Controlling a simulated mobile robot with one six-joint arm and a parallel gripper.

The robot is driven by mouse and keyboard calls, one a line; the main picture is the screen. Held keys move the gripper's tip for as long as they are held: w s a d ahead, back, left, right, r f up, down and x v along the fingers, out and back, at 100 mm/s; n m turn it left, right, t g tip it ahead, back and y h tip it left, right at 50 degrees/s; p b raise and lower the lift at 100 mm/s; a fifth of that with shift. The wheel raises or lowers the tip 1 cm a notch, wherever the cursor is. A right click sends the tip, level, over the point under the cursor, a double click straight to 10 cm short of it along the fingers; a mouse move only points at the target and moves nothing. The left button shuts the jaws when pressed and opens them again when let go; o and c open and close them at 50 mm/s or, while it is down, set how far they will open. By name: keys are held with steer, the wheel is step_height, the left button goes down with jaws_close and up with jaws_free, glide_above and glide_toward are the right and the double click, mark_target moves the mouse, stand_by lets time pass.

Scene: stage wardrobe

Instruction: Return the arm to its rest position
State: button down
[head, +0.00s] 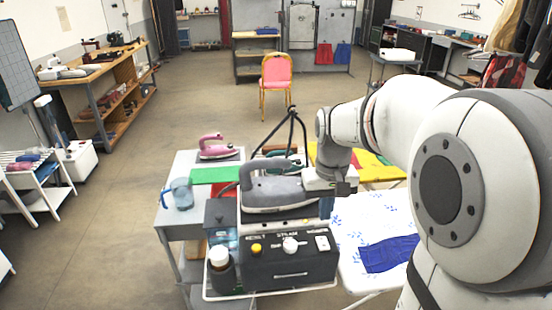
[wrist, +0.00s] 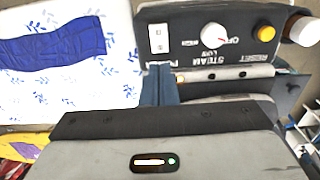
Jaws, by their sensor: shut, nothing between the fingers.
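My arm reaches in from the right in the head view, and its wrist (head: 330,178) is just right of a grey iron (head: 270,195). My gripper (head: 326,212) points down behind the right part of a dark steam station (head: 275,262). In the wrist view my gripper's blue-grey fingers (wrist: 161,72) are together with nothing between them. They show beside the station's front panel (wrist: 190,42), close to its white switch. I cannot tell whether they touch the station. My gripper is partly hidden in the head view.
A white ironing board (head: 360,215) with a folded blue cloth (head: 390,254) lies right of the station. A grey cart (head: 180,235) holds a pink iron (head: 214,147) and a clear jug (head: 179,194). A brown bottle (head: 221,270) stands front left. Open floor lies beyond, around a pink chair (head: 276,72).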

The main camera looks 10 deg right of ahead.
steer(key=s+a+t, duration=0.2)
steer(key=s+t, duration=0.1)
steer(key=s, duration=1.1)
steer(key=shift+a, duration=0.4)
steer(key=shift+s, duration=0.1)
stand_by(0.8)
